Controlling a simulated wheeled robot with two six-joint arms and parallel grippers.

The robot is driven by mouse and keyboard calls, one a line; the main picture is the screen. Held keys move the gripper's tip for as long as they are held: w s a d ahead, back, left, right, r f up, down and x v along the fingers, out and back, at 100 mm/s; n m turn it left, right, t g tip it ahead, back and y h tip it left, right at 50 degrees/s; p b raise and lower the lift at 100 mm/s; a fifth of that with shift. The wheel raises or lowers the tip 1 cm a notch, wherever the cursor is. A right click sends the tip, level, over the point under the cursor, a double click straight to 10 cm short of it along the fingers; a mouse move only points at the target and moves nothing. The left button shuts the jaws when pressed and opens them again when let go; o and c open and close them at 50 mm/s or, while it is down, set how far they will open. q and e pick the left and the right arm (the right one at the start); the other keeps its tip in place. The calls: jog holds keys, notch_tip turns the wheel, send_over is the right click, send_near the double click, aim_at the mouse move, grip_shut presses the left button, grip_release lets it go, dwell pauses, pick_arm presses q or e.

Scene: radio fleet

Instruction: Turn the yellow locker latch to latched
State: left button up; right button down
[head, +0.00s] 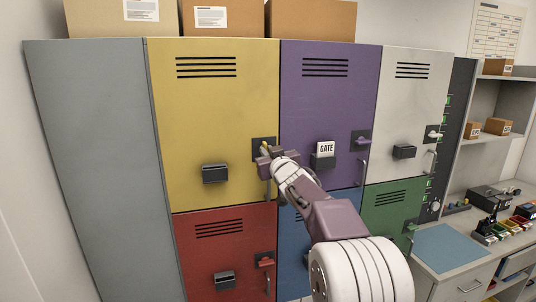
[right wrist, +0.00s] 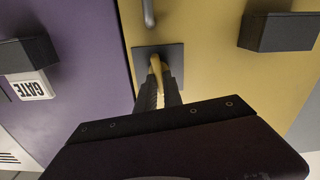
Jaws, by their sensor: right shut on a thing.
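The yellow locker (head: 205,120) is the upper left coloured door in the head view. Its yellow latch (head: 264,146) sits on a dark square plate near the door's right edge. My right gripper (head: 266,155) is at this plate, and its fingers are closed on the latch. In the right wrist view the yellow latch handle (right wrist: 156,66) shows between the fingertips, running roughly up and down the picture with a slight tilt. The gripper partly hides the latch, so its exact angle is hard to tell. My left gripper is not in view.
The purple locker (head: 315,90) with a GATE card (head: 326,149) is right of the yellow one; the red locker (head: 220,245) is below. A door handle (right wrist: 149,12) is close to the latch. A workbench with a blue mat (head: 450,246) stands at right.

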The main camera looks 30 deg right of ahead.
jog(key=shift+a+f+n+b, duration=0.1)
jog(key=shift+n+b, duration=0.5)
jog(key=shift+n, duration=2.05)
jog(key=shift+a+f+n+b, duration=0.15)
jog(key=shift+n+b, duration=0.5)
jog(key=shift+n, duration=1.95)
jog(key=shift+a+f+n+b, duration=0.1)
jog(key=shift+n+b, duration=0.5)
jog(key=shift+n, duration=2.05)
jog(key=shift+d+n, duration=0.1)
jog(key=shift+n, duration=0.3)
jog(key=c, duration=1.5)
grip_release()
jog(key=shift+w, duration=0.1)
